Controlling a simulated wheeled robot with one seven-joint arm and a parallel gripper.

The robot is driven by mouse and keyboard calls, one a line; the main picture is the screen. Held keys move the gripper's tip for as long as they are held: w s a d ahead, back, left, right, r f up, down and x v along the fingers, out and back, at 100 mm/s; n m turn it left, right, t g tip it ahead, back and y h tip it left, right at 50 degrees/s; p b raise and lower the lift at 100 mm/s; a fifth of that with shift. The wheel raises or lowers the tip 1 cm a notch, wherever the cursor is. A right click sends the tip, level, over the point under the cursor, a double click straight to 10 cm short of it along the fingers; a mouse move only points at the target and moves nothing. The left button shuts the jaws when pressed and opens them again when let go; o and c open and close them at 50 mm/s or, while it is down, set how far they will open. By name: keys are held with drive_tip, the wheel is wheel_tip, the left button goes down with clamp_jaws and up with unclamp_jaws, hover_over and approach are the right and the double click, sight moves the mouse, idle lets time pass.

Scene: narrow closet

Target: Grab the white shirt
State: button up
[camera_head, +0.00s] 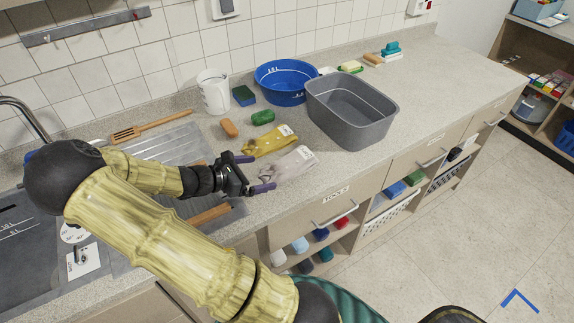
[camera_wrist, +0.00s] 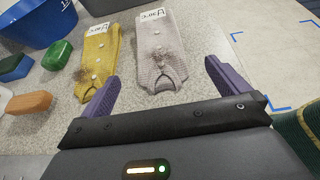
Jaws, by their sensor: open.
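The white shirt (camera_head: 292,163) is a pale, folded, knit-like piece with buttons, lying flat on the countertop near its front edge. In the wrist view the white shirt (camera_wrist: 161,45) has a label at its far end and a dark smudge on it. My gripper (camera_head: 254,173) is open, with two purple fingers. In the wrist view my gripper (camera_wrist: 160,76) has its fingers spread either side of the shirt's near end, and nothing is held. A yellow shirt (camera_head: 270,140) lies beside the white one, on its left in the wrist view.
A grey basin (camera_head: 352,120), a blue tub (camera_head: 284,78) and a white jug (camera_head: 214,92) stand behind. A green sponge (camera_head: 263,117) and an orange brush or block (camera_head: 229,128) lie nearby. The sink is at left. The counter's right part (camera_head: 440,75) is clear.

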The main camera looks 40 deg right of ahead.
sight(263, 172)
drive_tip(key=x, duration=0.5)
drive_tip(key=shift+w+f, duration=0.2)
drive_tip(key=shift+f, duration=0.2)
drive_tip(key=shift+a, duration=0.1)
drive_tip(key=c, duration=1.1)
drive_tip(key=shift+r, duration=0.1)
wheel_tip(263, 172, up, 10)
drive_tip(key=shift+f+p, duration=0.1)
drive_tip(key=shift+p, duration=0.25)
